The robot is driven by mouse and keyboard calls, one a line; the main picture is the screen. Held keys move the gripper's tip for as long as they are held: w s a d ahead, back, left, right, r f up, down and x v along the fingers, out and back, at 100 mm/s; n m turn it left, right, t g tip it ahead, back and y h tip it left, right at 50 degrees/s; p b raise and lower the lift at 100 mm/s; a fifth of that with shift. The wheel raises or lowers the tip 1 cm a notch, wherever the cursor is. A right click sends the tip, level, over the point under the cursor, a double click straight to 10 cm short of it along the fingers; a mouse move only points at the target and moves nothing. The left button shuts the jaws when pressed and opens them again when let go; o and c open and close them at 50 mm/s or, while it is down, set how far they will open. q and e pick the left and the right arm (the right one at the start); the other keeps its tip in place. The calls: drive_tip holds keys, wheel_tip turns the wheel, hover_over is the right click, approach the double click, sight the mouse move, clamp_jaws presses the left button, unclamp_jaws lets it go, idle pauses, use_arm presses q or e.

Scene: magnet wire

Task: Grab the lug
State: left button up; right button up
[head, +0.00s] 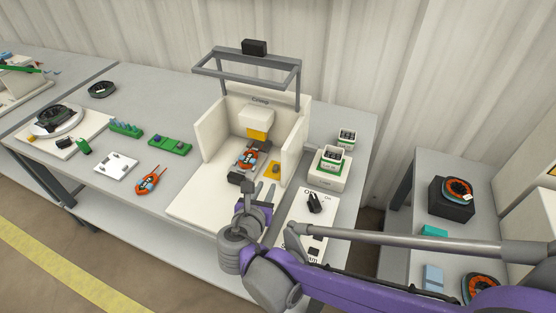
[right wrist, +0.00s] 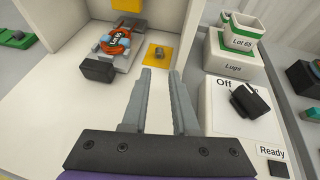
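A small grey piece, which looks like the lug (right wrist: 160,53), sits on a yellow pad (right wrist: 151,62) inside the white crimp station. The pad also shows in the head view (head: 268,174), where the piece is tiny. My right gripper (head: 264,187) is over the station floor, in front of the pad. In the right wrist view its two fingers (right wrist: 160,72) are apart with nothing between them, pointing toward the pad and short of it. A white box marked Lugs (right wrist: 229,62) with a Lot 65 cup (right wrist: 240,42) stands to the right. My left gripper is not in view.
An orange coil marked Lot 65 (right wrist: 116,42) sits in a fixture left of the pad. Station side walls (head: 296,152) flank it. A switch panel (right wrist: 236,118) with a black knob is to the right. Orange-handled pliers (head: 149,182) and green blocks lie on the table left.

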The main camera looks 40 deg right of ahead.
sight(274, 170)
drive_tip(key=b+x, duration=0.1)
drive_tip(key=x, duration=0.4)
drive_tip(key=shift+w+f, duration=0.1)
drive_tip(key=shift+w, duration=0.05)
drive_tip(key=b+x, duration=0.2)
drive_tip(key=x, duration=0.2)
drive_tip(key=shift+w+d+f, duration=0.1)
drive_tip(key=shift+f, duration=0.05)
drive_tip(key=shift+w+d+f, duration=0.15)
drive_tip(key=shift+w+d, duration=0.15)
drive_tip(key=shift+d, duration=0.05)
clamp_jaws()
